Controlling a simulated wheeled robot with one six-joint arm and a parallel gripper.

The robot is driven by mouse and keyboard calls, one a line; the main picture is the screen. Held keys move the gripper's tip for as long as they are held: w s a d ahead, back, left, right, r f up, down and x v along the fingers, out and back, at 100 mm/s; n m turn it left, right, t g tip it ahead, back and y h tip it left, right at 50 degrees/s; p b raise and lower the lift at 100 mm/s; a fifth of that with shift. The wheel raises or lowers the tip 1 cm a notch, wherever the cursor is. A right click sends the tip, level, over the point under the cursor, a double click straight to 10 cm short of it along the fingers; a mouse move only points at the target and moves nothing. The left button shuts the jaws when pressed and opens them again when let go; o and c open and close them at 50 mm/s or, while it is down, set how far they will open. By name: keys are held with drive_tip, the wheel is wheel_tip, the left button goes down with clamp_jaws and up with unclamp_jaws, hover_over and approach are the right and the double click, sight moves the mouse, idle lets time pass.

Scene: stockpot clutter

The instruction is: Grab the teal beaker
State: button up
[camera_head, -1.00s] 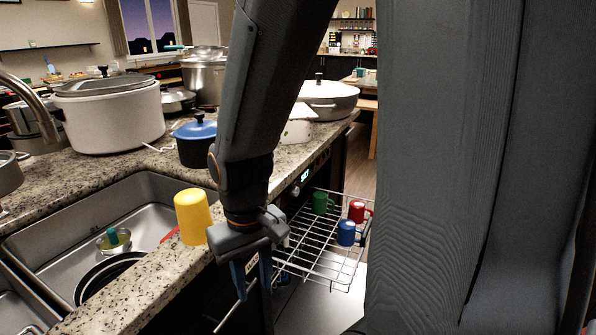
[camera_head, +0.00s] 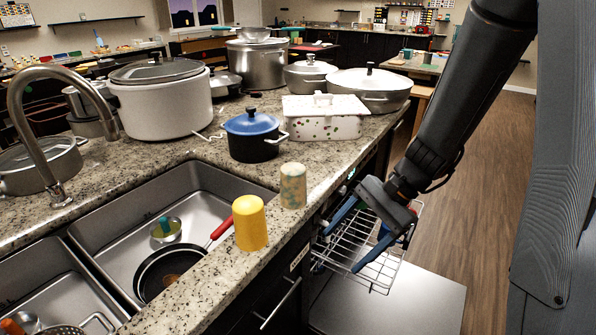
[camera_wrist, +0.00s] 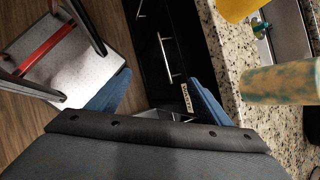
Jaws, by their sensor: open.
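A mottled tan and teal beaker (camera_head: 293,186) stands upright on the counter's near edge, right of a yellow beaker (camera_head: 250,223). The mottled beaker also shows at the right side of the wrist view (camera_wrist: 282,82), with the yellow one (camera_wrist: 236,8) above it. My gripper (camera_head: 340,250) is open and empty, its blue fingers pointing down-left. It is right of the mottled beaker and lower in the picture, over the dishwasher rack and apart from the beaker. In the wrist view nothing lies between its fingers (camera_wrist: 157,96).
The open dishwasher rack (camera_head: 378,268) lies below my gripper, with mugs partly hidden. The sink (camera_head: 120,215) holds a red-handled pan (camera_head: 170,272) and a small pot with a teal knob (camera_head: 165,230). A blue-lidded pot (camera_head: 252,135) and white speckled dish (camera_head: 325,118) stand behind the beakers.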

sight(305, 182)
drive_tip(key=w+a+r+m+t+y+p, duration=0.1)
drive_tip(key=w+a+r+m+t+y, duration=0.1)
drive_tip(key=w+m, duration=0.2)
drive_tip(key=w+a+r+m+t+y+p, duration=0.2)
drive_tip(key=w+a+r+m, duration=0.1)
drive_tip(key=w+m, duration=0.1)
drive_tip(key=w+a+r+m+t+y+p, duration=0.1)
drive_tip(key=w+a+r+m+t, duration=0.1)
drive_tip(key=w+r+m+t, duration=0.1)
drive_tip(key=shift+w+a+m+y+p, duration=0.35)
drive_tip(key=shift+w+a+m+y, duration=0.05)
drive_tip(key=shift+w, duration=0.35)
drive_tip(key=shift+p+x, duration=0.35)
drive_tip(key=shift+x, duration=0.85)
drive_tip(key=shift+p+x, duration=1.3)
drive_tip(key=shift+x, duration=1.4)
drive_tip(key=shift+w+r, duration=0.1)
drive_tip(key=shift+r, duration=0.05)
drive_tip(key=c, duration=1.1)
drive_tip(key=shift+c, duration=0.2)
drive_tip(key=shift+r, duration=0.15)
